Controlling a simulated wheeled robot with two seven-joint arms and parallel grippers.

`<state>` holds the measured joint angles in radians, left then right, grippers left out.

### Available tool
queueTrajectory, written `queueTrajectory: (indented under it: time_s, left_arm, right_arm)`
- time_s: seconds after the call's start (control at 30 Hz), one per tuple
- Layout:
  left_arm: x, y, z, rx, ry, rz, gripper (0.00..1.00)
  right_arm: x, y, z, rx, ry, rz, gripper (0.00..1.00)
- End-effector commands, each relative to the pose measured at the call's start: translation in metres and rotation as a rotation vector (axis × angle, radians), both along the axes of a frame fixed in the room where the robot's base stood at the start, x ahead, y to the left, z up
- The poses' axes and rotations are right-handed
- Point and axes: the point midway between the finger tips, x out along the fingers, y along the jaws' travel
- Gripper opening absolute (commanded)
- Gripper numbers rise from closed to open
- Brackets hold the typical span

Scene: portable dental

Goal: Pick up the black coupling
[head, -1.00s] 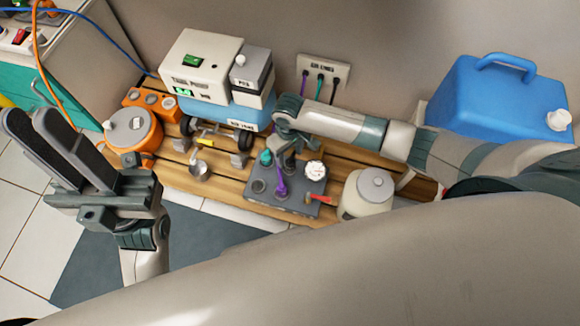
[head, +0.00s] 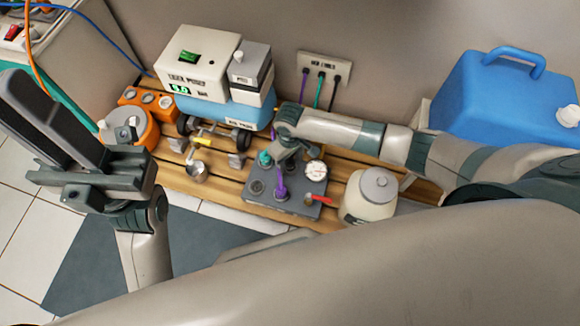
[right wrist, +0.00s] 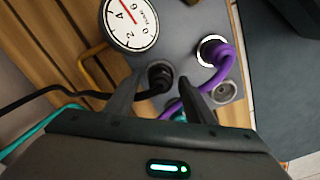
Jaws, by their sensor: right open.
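The black coupling (right wrist: 160,77) sits on the grey panel block, with a black hose running off to the left in the right wrist view. My right gripper (right wrist: 160,98) is open, with its two fingers reaching down on either side of the coupling, close to it; I cannot tell if they touch it. In the head view my right gripper (head: 287,152) is over the back of the grey block (head: 262,205) and hides the coupling. My left gripper (head: 38,100) is raised at the far left, open and empty.
A purple hose fitting (right wrist: 215,55) stands close beside the right finger. A pressure gauge (right wrist: 130,22) is next to the coupling, and also shows in the head view (head: 316,170). A cream jar (head: 367,195) stands right of the block. A blue device (head: 220,108) is behind it.

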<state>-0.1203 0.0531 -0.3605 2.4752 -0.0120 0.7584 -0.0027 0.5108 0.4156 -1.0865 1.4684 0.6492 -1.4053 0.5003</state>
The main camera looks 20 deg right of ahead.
Motion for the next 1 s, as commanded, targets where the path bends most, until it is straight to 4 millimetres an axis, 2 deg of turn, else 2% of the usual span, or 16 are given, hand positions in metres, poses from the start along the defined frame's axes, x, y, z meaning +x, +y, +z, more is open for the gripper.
queueTrajectory:
  time_s: [0.1, 0.6, 0.8, 1.0]
  left_arm:
    - [-0.0001, -0.001, 0.0, -0.003, -0.01, -0.006, 0.18]
    - [-0.0001, -0.0012, 0.001, -0.003, -0.01, -0.007, 0.18]
    - [0.0, -0.0012, 0.0008, -0.002, -0.009, -0.006, 0.18]
    - [0.0001, -0.0011, 0.0007, -0.002, -0.009, -0.006, 0.18]
  right_arm:
    - [0.0, 0.0002, -0.0096, 0.0, 0.0, 0.001, 0.49]
    - [-0.0002, 0.0004, -0.0093, 0.0, 0.0, 0.001, 0.49]
    - [-0.0002, 0.0004, -0.0093, 0.0, 0.0, 0.001, 0.03]
    - [-0.0001, 0.0004, -0.0092, 0.0, 0.0, 0.001, 0.03]
